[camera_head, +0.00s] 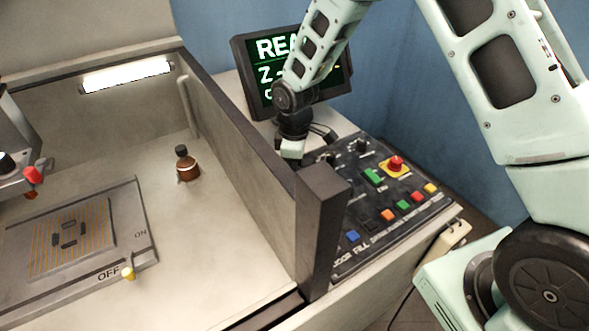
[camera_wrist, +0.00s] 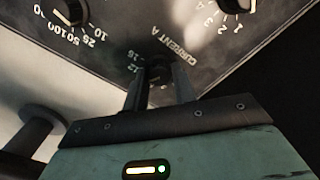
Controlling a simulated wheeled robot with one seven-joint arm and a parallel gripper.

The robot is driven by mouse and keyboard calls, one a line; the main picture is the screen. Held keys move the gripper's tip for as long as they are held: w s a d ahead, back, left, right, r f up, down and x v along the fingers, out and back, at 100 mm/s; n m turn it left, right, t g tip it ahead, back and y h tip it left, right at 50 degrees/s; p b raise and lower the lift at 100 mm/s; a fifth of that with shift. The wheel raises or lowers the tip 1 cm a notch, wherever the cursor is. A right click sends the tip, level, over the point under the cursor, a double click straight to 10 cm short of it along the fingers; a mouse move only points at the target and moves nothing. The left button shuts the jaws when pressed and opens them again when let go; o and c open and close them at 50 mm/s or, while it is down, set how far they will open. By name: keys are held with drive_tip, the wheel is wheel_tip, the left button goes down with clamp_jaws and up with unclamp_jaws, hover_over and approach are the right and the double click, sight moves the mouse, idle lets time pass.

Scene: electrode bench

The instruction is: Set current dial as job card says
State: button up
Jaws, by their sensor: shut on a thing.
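In the wrist view, the current dial (camera_wrist: 157,72) is a dark knob on the black panel beside the upside-down label "CURRENT A". Figures 12 and 16 show next to it; its pointer is hidden. My gripper (camera_wrist: 157,88) has both dark fingers shut on this dial. In the head view, my gripper (camera_head: 292,148) reaches down at the panel's far left corner, behind the tank wall, and the dial is hidden there. The job card cannot be made out in either view.
The control panel (camera_head: 372,212) has coloured buttons and a red emergency knob (camera_head: 396,163). Two other dials show in the wrist view, at left (camera_wrist: 68,12) and right (camera_wrist: 236,4). A screen (camera_head: 258,95), partly covered by my arm, stands behind. The tank wall (camera_head: 235,150) rises beside the panel.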

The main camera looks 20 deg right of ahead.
drive_tip(key=m+b, duration=0.1)
drive_tip(key=m, duration=0.3)
drive_tip(key=shift+w+m, duration=0.1)
drive_tip(key=shift+m, duration=0.2)
drive_tip(key=shift+m+b, duration=0.4)
drive_tip(key=shift+m, duration=1.6)
drive_tip(key=o, duration=1)
drive_tip(key=shift+r, duration=0.15)
wheel_tip(320, 180, up, 17)
drive_tip(key=b, duration=0.2)
drive_tip(key=shift+r+b, duration=0.1)
drive_tip(key=shift+b, duration=0.3)
